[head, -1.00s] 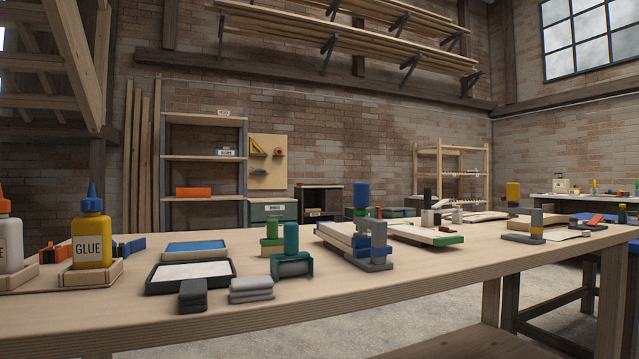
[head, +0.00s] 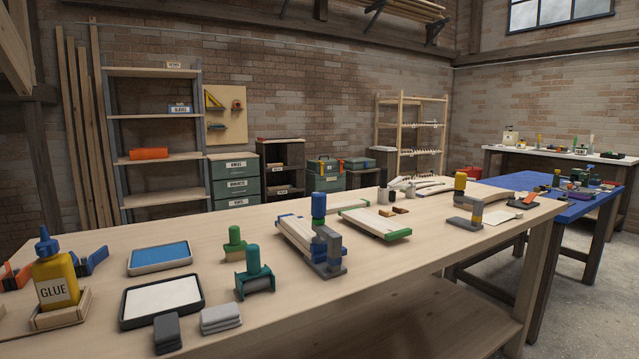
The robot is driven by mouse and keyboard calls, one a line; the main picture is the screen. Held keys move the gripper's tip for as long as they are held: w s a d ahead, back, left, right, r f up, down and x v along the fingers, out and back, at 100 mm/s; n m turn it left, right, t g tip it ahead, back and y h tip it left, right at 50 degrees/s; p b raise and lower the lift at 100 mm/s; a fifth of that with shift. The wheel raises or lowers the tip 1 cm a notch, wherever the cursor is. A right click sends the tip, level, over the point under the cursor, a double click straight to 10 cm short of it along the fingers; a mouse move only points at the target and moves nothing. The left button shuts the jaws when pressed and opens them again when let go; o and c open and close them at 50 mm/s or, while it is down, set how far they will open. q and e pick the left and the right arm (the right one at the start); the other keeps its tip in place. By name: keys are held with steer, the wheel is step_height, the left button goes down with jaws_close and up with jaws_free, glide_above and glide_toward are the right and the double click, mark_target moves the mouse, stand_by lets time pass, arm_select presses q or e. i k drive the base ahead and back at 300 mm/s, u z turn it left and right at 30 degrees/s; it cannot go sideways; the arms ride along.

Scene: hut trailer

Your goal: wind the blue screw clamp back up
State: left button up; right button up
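The blue screw clamp (head: 319,207) stands upright on the wooden workbench (head: 385,276), near the middle of the view. It has a blue knob on top, a blue-grey body and a grey foot. It is at the front right end of a stack of pale boards (head: 293,236) with blue edges. I cannot tell whether its screw touches the boards. Neither of my grippers is in view.
A green roller or dispenser (head: 254,272), trays (head: 162,298) and a glue bottle (head: 57,276) stand left. The bench front right of centre is clear.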

mark_target(318, 200)
steer(key=z, duration=0.6)
steer(key=k, duration=0.65)
steer(key=z, duration=0.75)
steer(key=i, duration=1.1)
steer(key=u, duration=0.5)
